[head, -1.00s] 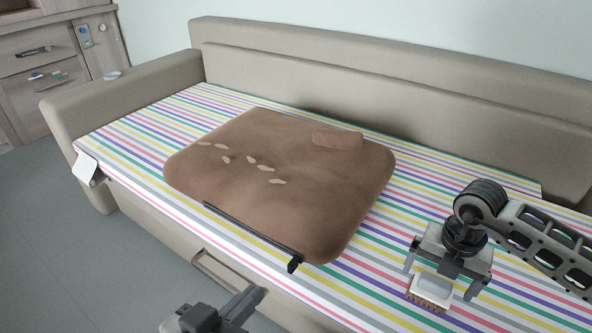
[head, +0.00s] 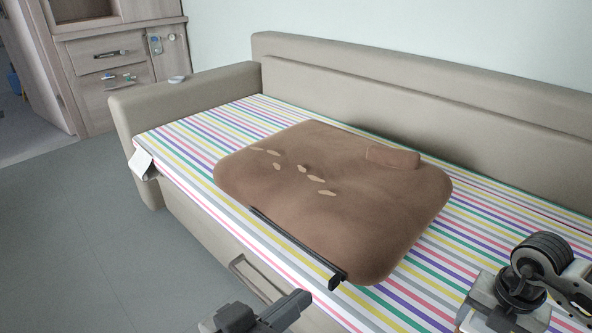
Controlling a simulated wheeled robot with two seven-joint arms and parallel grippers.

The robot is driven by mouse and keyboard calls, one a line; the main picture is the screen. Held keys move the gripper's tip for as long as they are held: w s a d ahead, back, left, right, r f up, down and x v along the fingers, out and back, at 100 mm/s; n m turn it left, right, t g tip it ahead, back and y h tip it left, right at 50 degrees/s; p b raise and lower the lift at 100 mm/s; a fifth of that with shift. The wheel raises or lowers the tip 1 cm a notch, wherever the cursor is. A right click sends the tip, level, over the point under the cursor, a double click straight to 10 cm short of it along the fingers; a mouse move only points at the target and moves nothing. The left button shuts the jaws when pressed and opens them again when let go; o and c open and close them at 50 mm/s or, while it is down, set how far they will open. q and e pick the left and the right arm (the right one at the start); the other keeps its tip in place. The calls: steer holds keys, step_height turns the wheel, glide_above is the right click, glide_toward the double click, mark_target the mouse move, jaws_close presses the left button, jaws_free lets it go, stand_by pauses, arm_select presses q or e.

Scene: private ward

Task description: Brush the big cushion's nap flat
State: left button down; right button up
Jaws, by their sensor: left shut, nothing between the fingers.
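The big brown cushion (head: 345,215) lies flat on the striped sofa cover. Several pale oval patches (head: 303,169) mark its left half, and a small brown raised block (head: 392,157) sits near its back right corner. My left gripper (head: 292,305) is shut and empty at the bottom edge, in front of the sofa and apart from the cushion. My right gripper (head: 488,318) is at the bottom right, to the right of the cushion. Its fingertips are cut off by the frame, and the brush is not visible now.
A thin black bar (head: 295,245) lies along the cushion's front edge. The sofa's backrest (head: 420,95) rises behind and its armrest (head: 185,95) stands at the left. A white tag (head: 141,163) hangs at the front left corner. The striped cover (head: 190,135) is bare left of the cushion.

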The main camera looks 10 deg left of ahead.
steer(key=shift+r+p, duration=2.7)
steer(key=shift+r, duration=0.35)
